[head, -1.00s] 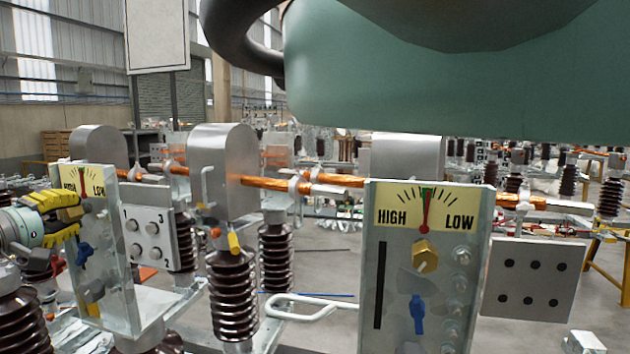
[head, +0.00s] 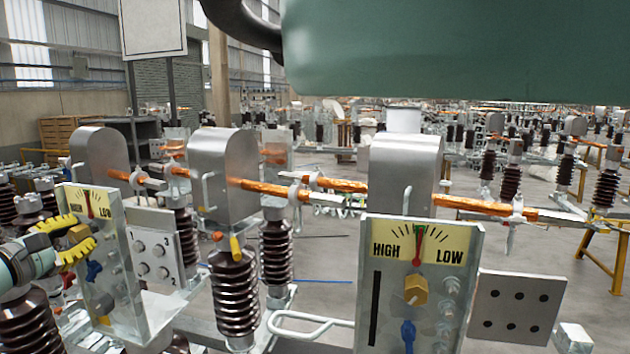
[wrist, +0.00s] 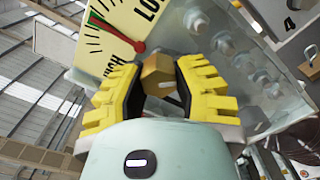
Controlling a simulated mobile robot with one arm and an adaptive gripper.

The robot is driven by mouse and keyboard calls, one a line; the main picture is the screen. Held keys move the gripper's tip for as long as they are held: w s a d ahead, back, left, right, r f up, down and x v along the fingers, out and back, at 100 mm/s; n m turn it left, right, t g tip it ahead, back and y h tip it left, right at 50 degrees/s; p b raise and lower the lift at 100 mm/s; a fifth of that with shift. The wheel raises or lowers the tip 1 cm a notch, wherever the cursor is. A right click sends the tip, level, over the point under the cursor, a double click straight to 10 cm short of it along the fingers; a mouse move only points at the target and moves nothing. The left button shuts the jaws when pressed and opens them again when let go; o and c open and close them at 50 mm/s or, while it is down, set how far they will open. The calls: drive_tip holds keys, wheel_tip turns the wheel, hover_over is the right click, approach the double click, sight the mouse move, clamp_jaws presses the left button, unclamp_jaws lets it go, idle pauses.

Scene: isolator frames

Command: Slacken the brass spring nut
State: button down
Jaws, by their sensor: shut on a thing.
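The brass spring nut (head: 78,234) is on the front of the left gauge plate (head: 112,275), below its yellow HIGH/LOW dial (head: 90,203). My gripper (head: 76,240) is at this nut, coming from the left. In the wrist view, the yellow toothed fingers (wrist: 158,92) are shut on the hexagonal brass nut (wrist: 157,75), one finger on each side. The inner contact faces are partly hidden.
A blue handle (head: 94,270) sits just below the nut. A numbered bolt plate (head: 152,252) stands to the right. A second gauge plate (head: 420,280) with its own brass nut (head: 416,290) stands further right. Brown ribbed insulators (head: 234,295) and grey rounded housings (head: 224,175) crowd the area.

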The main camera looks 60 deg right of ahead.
drive_tip(key=shift+d+n+p, duration=0.1)
drive_tip(key=shift+n+p, duration=1.4)
drive_tip(key=shift+n, duration=0.6)
drive_tip(key=shift+f, duration=0.1)
drive_tip(key=c, duration=0.7)
unclamp_jaws()
drive_tip(key=shift+s+a, duration=0.2)
drive_tip(key=shift+a, duration=0.35)
drive_tip(key=v, duration=1.1)
